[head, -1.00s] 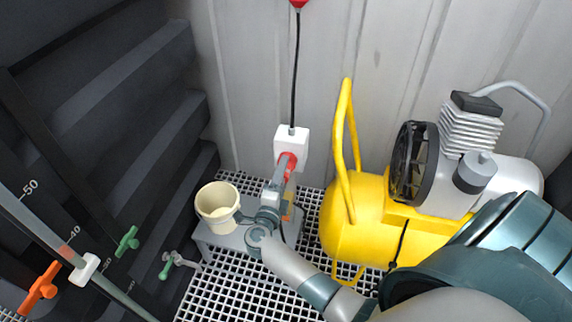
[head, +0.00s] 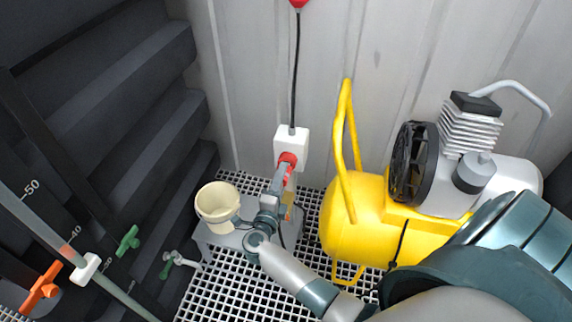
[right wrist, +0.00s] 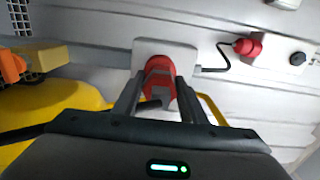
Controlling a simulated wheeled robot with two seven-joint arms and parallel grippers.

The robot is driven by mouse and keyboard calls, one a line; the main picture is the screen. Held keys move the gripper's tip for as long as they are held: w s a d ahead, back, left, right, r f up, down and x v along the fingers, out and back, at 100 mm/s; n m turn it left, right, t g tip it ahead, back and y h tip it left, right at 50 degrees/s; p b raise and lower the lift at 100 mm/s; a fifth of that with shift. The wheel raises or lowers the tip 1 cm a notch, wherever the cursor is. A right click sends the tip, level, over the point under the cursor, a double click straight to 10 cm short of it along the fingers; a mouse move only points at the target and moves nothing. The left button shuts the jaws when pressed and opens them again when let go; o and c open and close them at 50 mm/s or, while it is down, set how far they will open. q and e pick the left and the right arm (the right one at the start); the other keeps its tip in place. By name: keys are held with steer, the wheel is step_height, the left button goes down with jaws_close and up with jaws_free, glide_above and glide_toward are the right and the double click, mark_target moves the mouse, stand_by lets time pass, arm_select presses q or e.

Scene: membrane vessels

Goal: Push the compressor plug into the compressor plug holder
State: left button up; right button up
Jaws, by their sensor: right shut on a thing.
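The white compressor plug holder (head: 291,142) is on the corrugated wall, with a round red front facing me; it also shows in the right wrist view (right wrist: 180,48). My right gripper (head: 281,176) is at its front, just below the red part in the head view. In the right wrist view its two fingers (right wrist: 158,90) are shut on the red compressor plug (right wrist: 158,84), lined up with the holder. The fingers hide part of the plug, so I cannot tell how deep it sits. My left gripper is not in view.
The yellow compressor (head: 345,225) stands right of my right arm. A cream bucket (head: 217,203) sits on a grey stand to the left. A black cable (head: 296,80) runs up from the holder. A white box (right wrist: 285,55) with a red connector shows in the wrist view.

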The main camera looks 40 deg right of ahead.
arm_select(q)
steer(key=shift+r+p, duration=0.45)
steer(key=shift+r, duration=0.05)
arm_select(e)
steer(key=shift+v, duration=2.2)
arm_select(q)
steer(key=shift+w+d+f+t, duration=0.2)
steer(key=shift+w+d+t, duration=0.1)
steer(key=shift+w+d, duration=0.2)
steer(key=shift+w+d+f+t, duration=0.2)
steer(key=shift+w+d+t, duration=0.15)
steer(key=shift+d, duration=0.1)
arm_select(e)
steer(key=s+a+r+n+t+y, duration=0.3)
steer(key=s+a+r+n+y, duration=0.2)
steer(key=r, duration=0.5)
steer(key=s+a+r+n+t+y, duration=0.3)
steer(key=s+a+r+n+y, duration=0.2)
steer(key=r, duration=0.5)
steer(key=a+y, duration=0.2)
steer(key=y, duration=0.1)
steer(key=shift+s+a+y, duration=0.2)
steer(key=shift+s+y, duration=0.05)
steer(key=shift+y, duration=0.15)
steer(key=shift+d, duration=0.1)
